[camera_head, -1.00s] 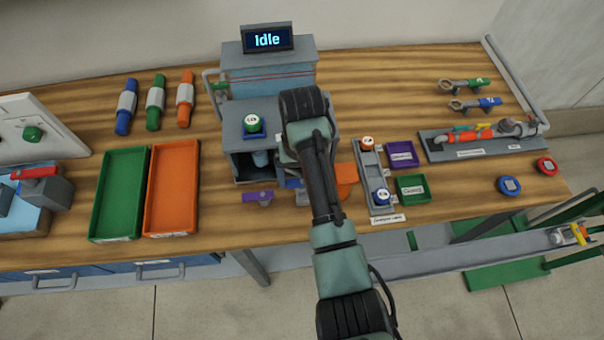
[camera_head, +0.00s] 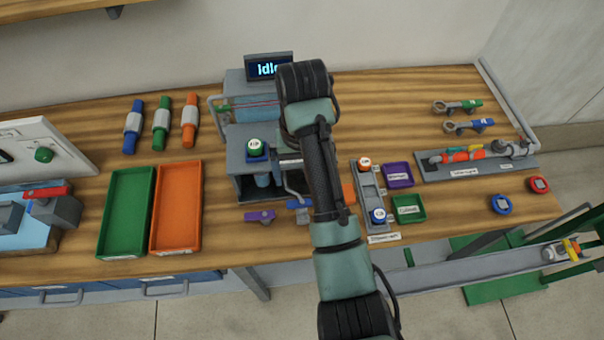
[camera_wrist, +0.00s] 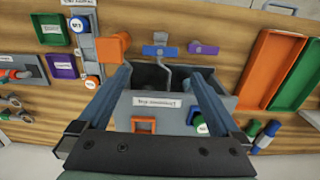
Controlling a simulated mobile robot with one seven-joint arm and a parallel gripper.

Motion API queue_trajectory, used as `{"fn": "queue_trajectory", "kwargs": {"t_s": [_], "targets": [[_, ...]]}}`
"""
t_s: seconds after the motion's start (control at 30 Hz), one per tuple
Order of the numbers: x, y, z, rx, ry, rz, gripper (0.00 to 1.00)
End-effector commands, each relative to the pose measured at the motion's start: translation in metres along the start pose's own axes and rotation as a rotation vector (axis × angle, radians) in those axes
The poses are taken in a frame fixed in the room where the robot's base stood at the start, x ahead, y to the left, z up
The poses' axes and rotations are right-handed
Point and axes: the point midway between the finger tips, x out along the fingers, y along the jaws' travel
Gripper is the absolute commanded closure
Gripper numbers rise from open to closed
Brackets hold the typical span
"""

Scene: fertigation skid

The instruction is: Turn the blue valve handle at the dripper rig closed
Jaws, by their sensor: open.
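The dripper rig (camera_head: 240,140) is a grey and blue box unit at the back middle of the bench, and its labelled grey face (camera_wrist: 170,103) fills the middle of the wrist view. The blue valve handle (camera_wrist: 160,50) is a T-shape between an orange handle (camera_wrist: 113,46) and a purple handle (camera_wrist: 203,47). In the head view the blue handle (camera_head: 298,203) is partly hidden by my arm. My gripper (camera_wrist: 157,72) is open, its two fingers spread over the rig, with nothing between the tips. The blue handle lies beyond the tips, apart from them. The head view hides my gripper behind the arm.
A display (camera_head: 268,67) reading "Idle" stands behind the rig. A green tray (camera_head: 127,212) and an orange tray (camera_head: 176,207) lie to the left. A grey rack (camera_head: 370,200) with white-topped bottles and small purple and green trays lie right of my arm.

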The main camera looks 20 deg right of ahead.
Motion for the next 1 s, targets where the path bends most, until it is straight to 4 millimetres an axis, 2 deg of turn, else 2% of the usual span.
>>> {"fn": "queue_trajectory", "kwargs": {"t_s": [0.03,0.2,0.9,1.0], "targets": [[-0.010,0.000,0.000,0.000,0.000,0.000,0.00],[-0.019,0.000,0.000,0.000,0.000,0.000,0.00],[-0.019,0.000,0.000,0.000,0.001,0.001,0.00],[-0.030,-0.011,-0.016,-0.022,0.091,-0.009,0.00]]}}
